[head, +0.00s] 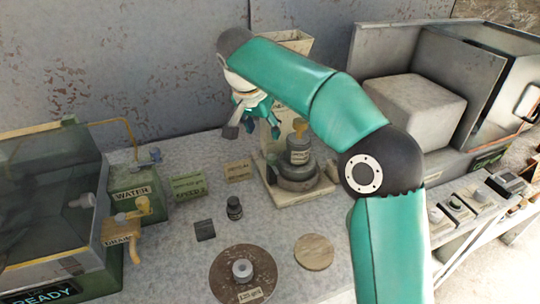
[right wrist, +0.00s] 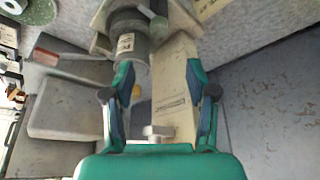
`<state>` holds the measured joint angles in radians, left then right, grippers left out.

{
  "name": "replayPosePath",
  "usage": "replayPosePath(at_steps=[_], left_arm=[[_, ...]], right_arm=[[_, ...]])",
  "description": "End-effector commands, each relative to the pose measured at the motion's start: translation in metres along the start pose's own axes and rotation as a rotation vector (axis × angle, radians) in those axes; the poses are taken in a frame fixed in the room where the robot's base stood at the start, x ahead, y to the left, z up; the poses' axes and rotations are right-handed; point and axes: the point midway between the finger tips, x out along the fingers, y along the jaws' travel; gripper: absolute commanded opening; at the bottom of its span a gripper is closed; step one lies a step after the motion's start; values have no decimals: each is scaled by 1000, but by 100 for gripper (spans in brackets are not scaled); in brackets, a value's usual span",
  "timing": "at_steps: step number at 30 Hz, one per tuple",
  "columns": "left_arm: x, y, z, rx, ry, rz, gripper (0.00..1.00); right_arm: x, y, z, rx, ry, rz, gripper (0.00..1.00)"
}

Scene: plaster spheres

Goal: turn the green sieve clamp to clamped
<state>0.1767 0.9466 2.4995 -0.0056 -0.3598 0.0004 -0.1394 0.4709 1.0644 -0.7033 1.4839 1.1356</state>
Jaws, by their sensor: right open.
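A grey stacked cylinder unit (head: 298,172) stands on a beige base at the centre of the table in the head view. It carries a label and a yellow knob (head: 300,128) on top. The cylinder also shows at the top of the right wrist view (right wrist: 128,45). A beige post (right wrist: 174,85) runs beside it. A small grey-green knob (right wrist: 158,28) shows near the cylinder; I cannot tell if it is the green sieve clamp. My right gripper (head: 241,124) is open above and left of the unit. In the right wrist view its fingers (right wrist: 161,92) stand apart around the post's picture, with no visible grip. My left gripper is not in view.
A green water tank (head: 132,192) and a glass-lidded machine (head: 50,200) stand at left. A brown disc (head: 243,283), a tan disc (head: 314,252) and a small black jar (head: 234,208) lie in front. A grey block (head: 414,108) sits in a housing at right.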

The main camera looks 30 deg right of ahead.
Motion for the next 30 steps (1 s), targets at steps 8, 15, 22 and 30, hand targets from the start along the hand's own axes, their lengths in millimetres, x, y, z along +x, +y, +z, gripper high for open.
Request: replayPosePath(at_steps=[8, 15, 22, 30], left_arm=[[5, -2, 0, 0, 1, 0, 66], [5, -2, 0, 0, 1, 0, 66], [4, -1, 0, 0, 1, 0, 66], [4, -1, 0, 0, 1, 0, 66]], right_arm=[[63, 3, 0, 3, -2, 5, 57], [107, 4, -1, 4, -2, 5, 57], [128, 4, -1, 6, -2, 4, 57], [130, 4, -1, 6, -1, 2, 57]])
